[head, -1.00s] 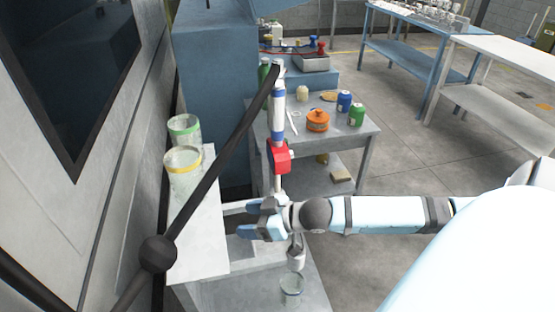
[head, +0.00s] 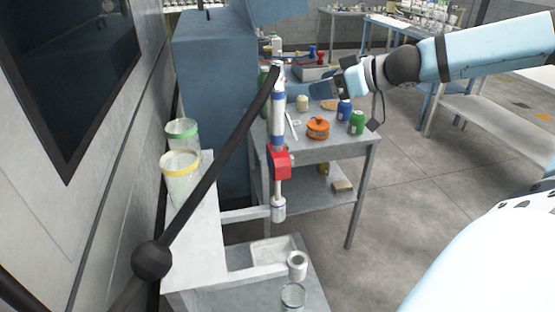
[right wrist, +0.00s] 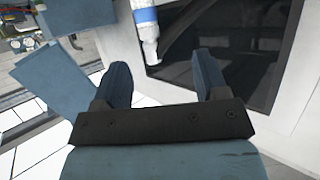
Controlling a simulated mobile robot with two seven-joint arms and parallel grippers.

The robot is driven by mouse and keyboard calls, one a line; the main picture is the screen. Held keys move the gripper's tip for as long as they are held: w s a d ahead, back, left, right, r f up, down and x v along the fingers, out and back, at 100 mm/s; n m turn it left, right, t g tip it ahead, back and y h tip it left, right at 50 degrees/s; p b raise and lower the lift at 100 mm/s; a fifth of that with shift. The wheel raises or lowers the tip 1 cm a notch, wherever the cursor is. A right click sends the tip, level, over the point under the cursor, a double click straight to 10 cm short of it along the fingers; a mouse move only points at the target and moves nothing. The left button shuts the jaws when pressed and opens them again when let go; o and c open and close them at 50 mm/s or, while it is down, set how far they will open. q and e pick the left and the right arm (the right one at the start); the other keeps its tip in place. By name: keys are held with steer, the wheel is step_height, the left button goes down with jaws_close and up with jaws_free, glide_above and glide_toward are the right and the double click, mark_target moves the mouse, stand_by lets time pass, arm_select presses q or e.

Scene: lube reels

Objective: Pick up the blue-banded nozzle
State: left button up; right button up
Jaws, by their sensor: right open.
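The blue-banded nozzle (head: 277,118) is a white upright tube with blue bands, hanging at the centre of the head view. A red block (head: 280,161) sits on its lower part, and a thin stem runs down to a white end piece (head: 278,210). My right gripper (head: 316,88) is open and empty, to the right of the nozzle's upper part and apart from it. In the right wrist view a white tube with a blue band (right wrist: 146,17), apparently the nozzle, shows beyond the gap between my open fingers (right wrist: 164,65). My left gripper is not in view.
A black rod (head: 205,178) crosses near the nozzle's top. A grey table (head: 340,150) behind holds an orange pot (head: 317,128), a blue can (head: 344,110) and a green can (head: 356,122). Two jars stand left on a white ledge (head: 190,240).

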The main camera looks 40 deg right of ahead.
steer(key=d+r, duration=0.1)
steer(key=r, duration=0.1)
glide_toward(283, 89)
steer(key=shift+m+h, duration=0.3)
steer(key=shift+h, duration=0.1)
steer(key=w, duration=0.1)
steer(key=w+a, duration=0.1)
steer(key=w+a+f, duration=0.1)
steer(key=shift+w+f, duration=0.1)
steer(key=shift+w, duration=0.25)
steer(key=shift+d+p+x, duration=0.2)
steer(key=shift+p+x, duration=0.4)
steer(key=shift+x, duration=1.1)
arm_select(q)
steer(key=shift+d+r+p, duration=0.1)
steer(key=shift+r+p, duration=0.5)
steer(key=shift+p, duration=0.05)
arm_select(e)
steer(key=shift+x, duration=1.15)
steer(key=shift+w, duration=0.1)
jaws_close()
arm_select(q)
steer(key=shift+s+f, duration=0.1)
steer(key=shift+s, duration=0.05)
arm_select(e)
steer(key=shift+r, duration=0.2)
